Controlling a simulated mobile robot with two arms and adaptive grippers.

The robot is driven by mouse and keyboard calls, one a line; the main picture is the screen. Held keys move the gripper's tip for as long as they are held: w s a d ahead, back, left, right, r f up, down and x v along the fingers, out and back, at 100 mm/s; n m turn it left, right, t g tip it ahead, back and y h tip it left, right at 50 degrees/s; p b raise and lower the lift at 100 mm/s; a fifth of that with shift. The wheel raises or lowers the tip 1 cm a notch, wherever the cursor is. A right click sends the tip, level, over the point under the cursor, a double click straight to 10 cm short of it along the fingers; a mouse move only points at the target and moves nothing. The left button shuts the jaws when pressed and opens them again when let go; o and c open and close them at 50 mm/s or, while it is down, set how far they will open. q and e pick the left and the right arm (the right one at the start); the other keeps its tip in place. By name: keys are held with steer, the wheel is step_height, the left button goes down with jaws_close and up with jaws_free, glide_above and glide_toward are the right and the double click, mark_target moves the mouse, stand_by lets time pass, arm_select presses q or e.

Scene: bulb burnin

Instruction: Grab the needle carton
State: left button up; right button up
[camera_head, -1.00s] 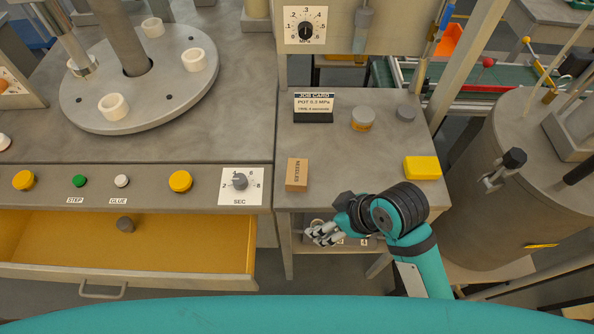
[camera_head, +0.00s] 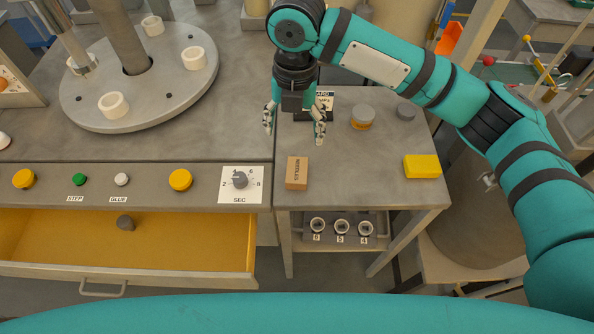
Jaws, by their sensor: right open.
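The needle carton (camera_head: 296,173) is a small brown box marked NEEDLES. It stands near the front left of the grey side table (camera_head: 362,188). My right gripper (camera_head: 294,132) points down above the table, a little behind the carton in the picture. Its two fingers are spread apart with nothing between them, and it does not appear to touch the carton. My left gripper is not in view.
The job card (camera_head: 325,101) is partly hidden behind my gripper. Below is a rack (camera_head: 341,240) with numbered cups. An open yellow drawer (camera_head: 70,237) juts out at left.

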steer(key=p, duration=0.2)
glide_above(297, 169)
steer(key=f, duration=1.1)
steer(key=shift+s+f, duration=0.25)
steer(key=shift+w+f+p, duration=0.2)
steer(key=shift+f+p, duration=0.85)
steer(key=shift+f, duration=1.6)
steer(key=c, duration=1.1)
steer(key=shift+c, duration=0.2)
steer(key=shift+r, duration=0.15)
